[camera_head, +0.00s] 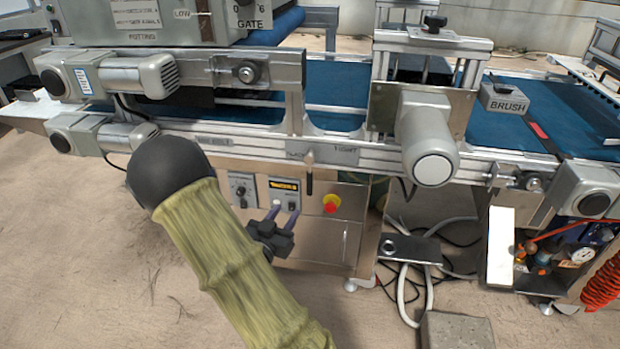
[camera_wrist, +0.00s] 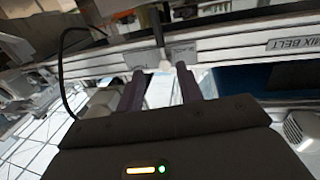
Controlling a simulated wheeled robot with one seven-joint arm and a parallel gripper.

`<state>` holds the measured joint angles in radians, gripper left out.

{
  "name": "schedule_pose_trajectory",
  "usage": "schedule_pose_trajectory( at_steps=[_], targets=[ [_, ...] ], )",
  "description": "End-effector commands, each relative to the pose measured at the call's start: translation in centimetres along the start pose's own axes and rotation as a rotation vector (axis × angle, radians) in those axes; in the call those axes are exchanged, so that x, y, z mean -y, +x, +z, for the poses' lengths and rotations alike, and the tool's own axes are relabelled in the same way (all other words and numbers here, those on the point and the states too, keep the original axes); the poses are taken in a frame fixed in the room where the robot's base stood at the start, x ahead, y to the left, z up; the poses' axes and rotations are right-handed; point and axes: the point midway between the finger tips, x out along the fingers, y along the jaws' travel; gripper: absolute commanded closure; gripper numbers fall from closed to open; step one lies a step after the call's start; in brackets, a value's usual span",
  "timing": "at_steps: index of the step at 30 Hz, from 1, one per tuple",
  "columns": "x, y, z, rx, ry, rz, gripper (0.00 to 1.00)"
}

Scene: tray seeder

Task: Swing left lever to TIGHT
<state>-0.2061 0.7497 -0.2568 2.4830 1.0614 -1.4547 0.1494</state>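The lever (camera_head: 309,178) has a dark handle and a pale pivot, and hangs about straight down from the front rail in the head view. A plate on its left has hard-to-read lettering; the TIGHT plate (camera_head: 344,155) is on its right. My gripper (camera_head: 281,214) is below and left of the lever, apart from it, with two purple fingers spread and nothing between them. In the wrist view, what looks like the lever (camera_wrist: 157,25) and its pale pivot lie beyond the gap of my gripper (camera_wrist: 160,75).
A grey cylindrical motor (camera_head: 428,140) juts out to the right of the lever. The MIX BELT label (camera_wrist: 292,45) shows in the wrist view. Cables lie on the floor at right.

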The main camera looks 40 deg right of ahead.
Motion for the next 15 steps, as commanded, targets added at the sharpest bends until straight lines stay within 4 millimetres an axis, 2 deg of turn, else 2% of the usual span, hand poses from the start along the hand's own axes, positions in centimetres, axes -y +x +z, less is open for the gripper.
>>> schedule_pose_trajectory(
  at_steps=[5,15],
  targets=[
    [-0.1,2.2,0.1,-0.001,0.003,0.005,0.64],
    [-0.1,8.1,0.1,-0.002,0.003,0.004,0.64]
  ],
)
